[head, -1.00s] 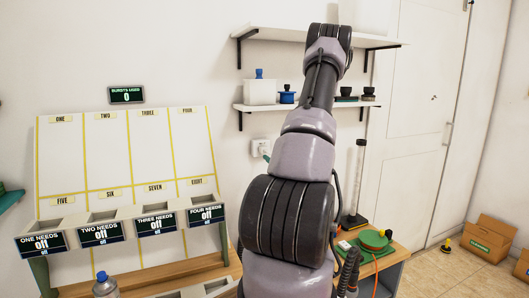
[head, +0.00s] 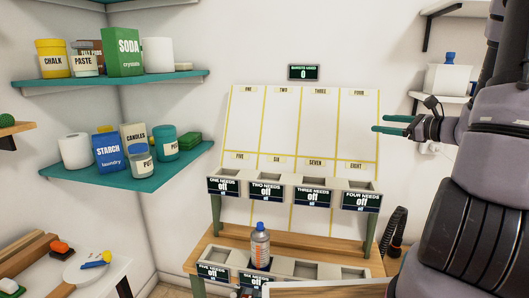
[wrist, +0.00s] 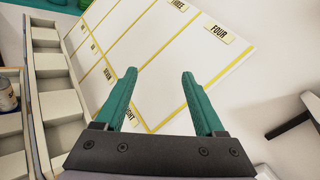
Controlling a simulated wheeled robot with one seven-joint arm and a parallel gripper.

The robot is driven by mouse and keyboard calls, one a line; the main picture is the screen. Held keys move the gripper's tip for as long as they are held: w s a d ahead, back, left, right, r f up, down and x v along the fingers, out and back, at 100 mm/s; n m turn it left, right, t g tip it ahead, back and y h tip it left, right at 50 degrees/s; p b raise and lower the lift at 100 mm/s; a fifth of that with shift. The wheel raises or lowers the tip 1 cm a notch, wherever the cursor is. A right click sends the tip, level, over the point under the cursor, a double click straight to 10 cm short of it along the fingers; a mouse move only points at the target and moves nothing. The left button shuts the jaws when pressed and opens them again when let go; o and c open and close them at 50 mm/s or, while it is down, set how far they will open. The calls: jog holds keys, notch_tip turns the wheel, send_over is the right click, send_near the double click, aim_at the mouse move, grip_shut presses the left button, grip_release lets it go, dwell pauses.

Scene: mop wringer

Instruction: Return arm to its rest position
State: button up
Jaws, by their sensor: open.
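My gripper (head: 394,124) is at the right in the head view, its green fingers pointing left beside the right edge of the white panel (head: 290,120). In the wrist view my gripper (wrist: 161,95) is open, with nothing between its two green fingers. The panel also shows in the wrist view (wrist: 190,50), beyond the fingers, with yellow lines and numbered labels. My arm stands large at the right of the head view.
A spray can (head: 260,246) stands at the lower tray row (head: 300,268). Teal shelves (head: 165,178) with boxes and jars are at the left. White wall shelves (head: 420,103) are behind my arm. A side table (head: 105,285) is at lower left.

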jog(key=s+a+r+n+g, duration=0.4)
jog(key=s+a+n+g, duration=0.6)
jog(key=a, duration=0.5)
jog(key=s+d+r+n+t+h, duration=0.1)
jog(key=s+r+n+t+h, duration=0.2)
jog(key=s+r+n+h, duration=0.3)
jog(key=s+n+h, duration=0.1)
jog(key=s+n, duration=0.3)
jog(key=s, duration=0.1)
jog(key=shift+d, duration=0.3)
jog(key=shift+o, duration=0.7)
jog(key=shift+s+d+r+n+t+h, duration=0.2)
jog(key=shift+r+n+t+h, duration=0.1)
jog(key=shift+r+n, duration=0.1)
